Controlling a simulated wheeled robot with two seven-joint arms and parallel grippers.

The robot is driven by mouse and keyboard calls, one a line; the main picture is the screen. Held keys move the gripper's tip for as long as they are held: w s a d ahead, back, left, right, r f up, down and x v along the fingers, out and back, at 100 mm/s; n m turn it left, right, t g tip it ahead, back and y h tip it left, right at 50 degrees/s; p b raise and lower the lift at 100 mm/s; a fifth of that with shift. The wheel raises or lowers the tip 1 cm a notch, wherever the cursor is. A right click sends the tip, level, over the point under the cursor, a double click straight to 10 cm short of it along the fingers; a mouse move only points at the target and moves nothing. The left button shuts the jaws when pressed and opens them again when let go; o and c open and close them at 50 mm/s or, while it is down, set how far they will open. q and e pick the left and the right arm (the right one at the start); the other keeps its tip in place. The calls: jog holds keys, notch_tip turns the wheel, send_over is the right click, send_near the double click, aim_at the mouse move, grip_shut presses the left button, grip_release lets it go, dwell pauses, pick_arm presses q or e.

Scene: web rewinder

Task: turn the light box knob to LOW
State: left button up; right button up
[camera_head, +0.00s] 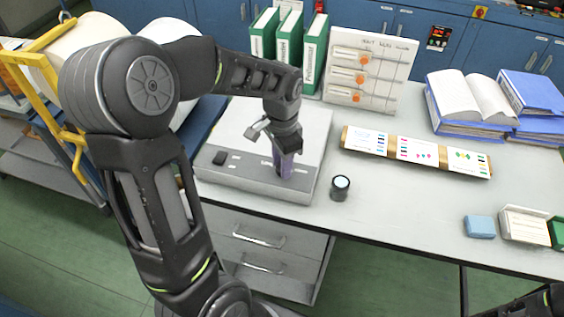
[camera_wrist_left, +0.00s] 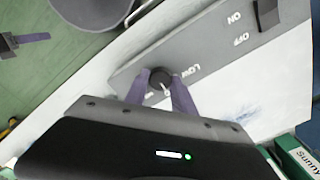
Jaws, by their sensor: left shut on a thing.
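The light box (camera_head: 230,118) is a low box with a pale top and a grey front panel, lying on the table's left part. My left gripper (camera_head: 284,168) reaches down to the right part of that panel. In the left wrist view its purple fingers stand on either side of the black knob (camera_wrist_left: 160,78) and are shut on it. The knob's white pointer line faces the gripper side, not straight at the LOW label (camera_wrist_left: 195,72). Another label by the knob is partly hidden by a finger.
A black switch (camera_head: 219,158) sits at the panel's left end, with ON and OFF labels in the wrist view. A small dark cylinder (camera_head: 340,187) stands right of the box. A printed strip (camera_head: 415,152) lies behind it. Green binders (camera_head: 288,45) stand at the back.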

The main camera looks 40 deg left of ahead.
pick_arm(q)
grip_shut()
jog(key=shift+n, duration=0.3)
jog(key=n+b, duration=0.1)
jog(key=n, duration=0.3)
jog(key=n+b, duration=0.1)
jog(key=n, duration=0.2)
jog(key=shift+n, duration=0.4)
jog(key=shift+n+b, duration=0.45)
jog(key=shift+n, duration=1.45)
jog(key=o, duration=0.8)
grip_release()
